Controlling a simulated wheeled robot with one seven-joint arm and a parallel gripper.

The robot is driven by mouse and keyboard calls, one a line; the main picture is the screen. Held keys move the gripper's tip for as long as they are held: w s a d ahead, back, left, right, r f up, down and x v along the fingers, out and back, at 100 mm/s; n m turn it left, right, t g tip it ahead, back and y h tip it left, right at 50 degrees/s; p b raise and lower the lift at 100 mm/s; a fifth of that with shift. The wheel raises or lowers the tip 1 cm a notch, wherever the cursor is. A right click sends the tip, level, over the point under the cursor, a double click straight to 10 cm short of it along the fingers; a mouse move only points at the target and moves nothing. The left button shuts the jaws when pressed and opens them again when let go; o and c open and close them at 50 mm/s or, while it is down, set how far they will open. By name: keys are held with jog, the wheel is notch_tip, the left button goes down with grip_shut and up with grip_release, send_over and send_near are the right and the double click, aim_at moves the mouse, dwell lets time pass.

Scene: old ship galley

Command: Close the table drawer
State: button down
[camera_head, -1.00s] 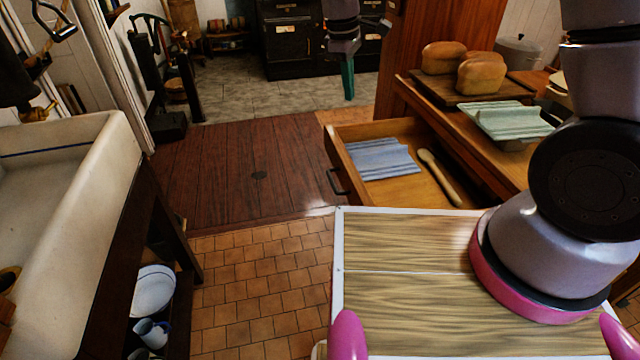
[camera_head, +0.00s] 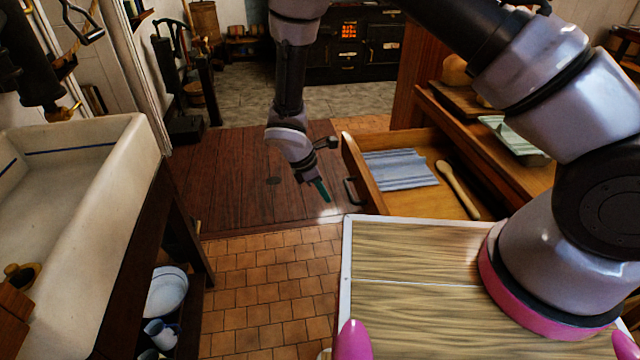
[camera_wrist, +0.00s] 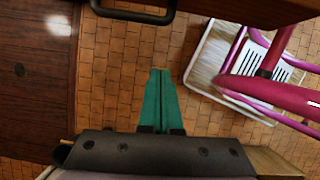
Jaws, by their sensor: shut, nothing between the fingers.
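The table drawer (camera_head: 400,211) is pulled out from the wooden table (camera_head: 530,172) on the right. A folded blue cloth (camera_head: 398,169) and a wooden spoon (camera_head: 457,188) lie inside it. The drawer's dark handle (camera_head: 350,191) is on its left-facing front; in the wrist view the handle (camera_wrist: 133,12) shows at the top edge. My gripper (camera_head: 325,190), with green fingers, is shut and empty. It is left of the drawer front, close to the handle but apart from it. In the wrist view the shut fingers (camera_wrist: 160,90) point towards the handle, over the tiled floor.
A white stone sink (camera_head: 120,160) stands on the left, with plates (camera_head: 166,292) and jugs on the shelf below. A black stove (camera_head: 350,45) is at the back. The floor between sink and drawer is clear.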

jog(key=w+d+f, duration=0.2)
jog(key=d+f, duration=0.1)
jog(key=d, duration=0.2)
jog(key=shift+d, duration=0.1)
dwell(0.3)
